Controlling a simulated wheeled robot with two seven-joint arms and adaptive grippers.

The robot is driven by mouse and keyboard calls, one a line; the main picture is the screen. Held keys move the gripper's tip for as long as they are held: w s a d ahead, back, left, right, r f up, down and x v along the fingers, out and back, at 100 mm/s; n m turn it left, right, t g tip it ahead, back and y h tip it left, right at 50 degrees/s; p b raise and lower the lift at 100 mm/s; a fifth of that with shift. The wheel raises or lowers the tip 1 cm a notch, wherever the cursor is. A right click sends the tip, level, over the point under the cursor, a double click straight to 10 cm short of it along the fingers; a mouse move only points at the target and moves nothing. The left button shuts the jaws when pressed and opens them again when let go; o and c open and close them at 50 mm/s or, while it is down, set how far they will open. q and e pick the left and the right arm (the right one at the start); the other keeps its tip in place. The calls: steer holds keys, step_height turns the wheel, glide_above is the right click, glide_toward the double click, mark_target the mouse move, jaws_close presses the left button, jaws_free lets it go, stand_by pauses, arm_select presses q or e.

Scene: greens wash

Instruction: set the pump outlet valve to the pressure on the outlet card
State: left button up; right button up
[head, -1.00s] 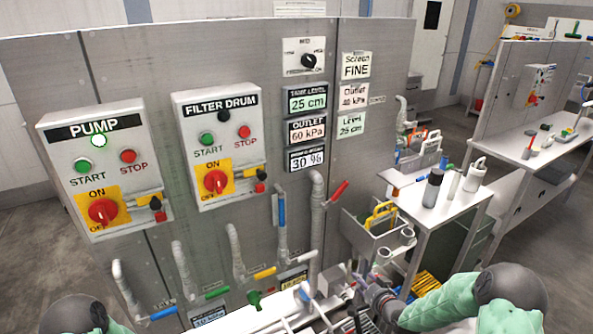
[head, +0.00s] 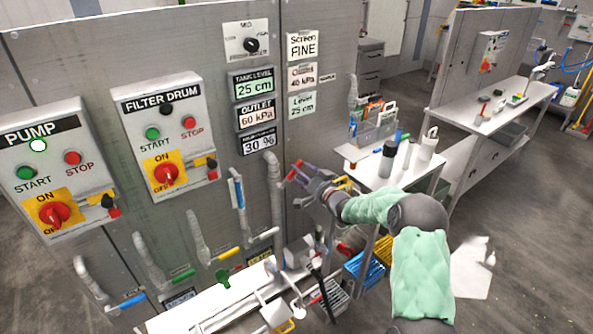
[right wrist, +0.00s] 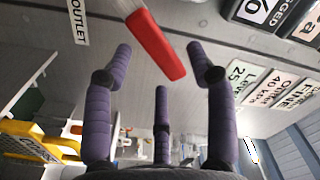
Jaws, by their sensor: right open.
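The red outlet valve handle (head: 292,171) sits beside the top of a grey vertical pipe (head: 275,190) on the panel. My right gripper (head: 303,180) is open at the handle. In the right wrist view the red handle (right wrist: 155,45) lies slantwise ahead of the spread purple fingers (right wrist: 160,75), its lower end between the fingertips; I cannot tell if they touch. An OUTLET label (right wrist: 78,22) shows there too. The outlet card (head: 301,77) appears to read 40 kPa, and the outlet display (head: 256,116) reads 60 kPa. My left gripper is out of view.
The pump box (head: 48,165) with a lit lamp and the filter drum box (head: 166,135) are at left. Pipes with blue, green and yellow handles line the lower panel. A white bench (head: 375,178) with bottles stands behind my right arm.

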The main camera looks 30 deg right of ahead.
steer(key=shift+w+a, duration=0.15)
steer(key=shift+w, duration=1.45)
jaws_close()
